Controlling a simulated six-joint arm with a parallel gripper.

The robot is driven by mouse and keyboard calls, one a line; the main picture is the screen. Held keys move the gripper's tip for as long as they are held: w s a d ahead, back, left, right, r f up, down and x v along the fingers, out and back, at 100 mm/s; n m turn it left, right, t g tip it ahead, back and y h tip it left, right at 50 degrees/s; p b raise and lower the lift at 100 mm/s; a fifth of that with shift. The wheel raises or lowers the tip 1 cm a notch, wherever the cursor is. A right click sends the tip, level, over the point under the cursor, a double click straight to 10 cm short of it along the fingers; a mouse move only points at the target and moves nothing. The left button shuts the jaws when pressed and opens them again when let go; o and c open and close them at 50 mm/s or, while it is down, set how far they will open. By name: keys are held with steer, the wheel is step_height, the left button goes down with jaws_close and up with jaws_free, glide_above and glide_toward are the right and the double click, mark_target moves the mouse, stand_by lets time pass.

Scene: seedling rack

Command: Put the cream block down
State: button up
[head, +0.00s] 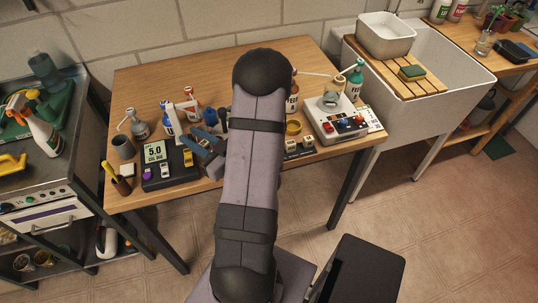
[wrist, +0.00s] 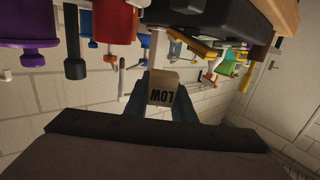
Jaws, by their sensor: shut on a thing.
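The cream block (wrist: 163,84) is in my gripper (wrist: 160,101) in the wrist view, between two dark blue fingers. Dark letters reading LOW show upside down on its near face. In the head view my gripper (head: 205,141) is over the left-middle part of the wooden table (head: 215,62), beside a black meter box (head: 157,177) reading 5.0.
Several bottles and a grey cup (head: 123,147) stand on the table's left. A white control box (head: 336,123) with coloured knobs stands at the right. Two small pale-topped blocks (head: 307,143) sit near the front edge. The back of the table is largely clear.

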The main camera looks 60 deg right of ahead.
steer(key=s+d+m+h, duration=0.1)
steer(key=s+d, duration=0.1)
steer(key=d, duration=0.1)
steer(key=s+d+m+g+h, duration=0.1)
steer(key=s+d+h, duration=0.1)
steer(key=s+d+r+m+h, duration=0.1)
steer(key=s+d+h, duration=0.1)
steer(key=d, duration=0.1)
steer(key=shift+s+d+m+g+b, duration=0.3)
steer(key=shift+d, duration=0.05)
steer(key=s+d+r+m+g+h, duration=0.1)
steer(key=s+d+m+g+h, duration=0.2)
steer(key=s+d, duration=0.3)
steer(key=s+h, duration=0.1)
steer(key=s, duration=0.1)
steer(key=shift+s+d+m+h+b, duration=0.3)
steer(key=shift+s, duration=0.05)
steer(key=shift+f, duration=2.75)
steer(key=shift+f, duration=0.1)
steer(key=shift+f, duration=1.9)
steer(key=shift+f, duration=0.2)
steer(key=o, duration=1)
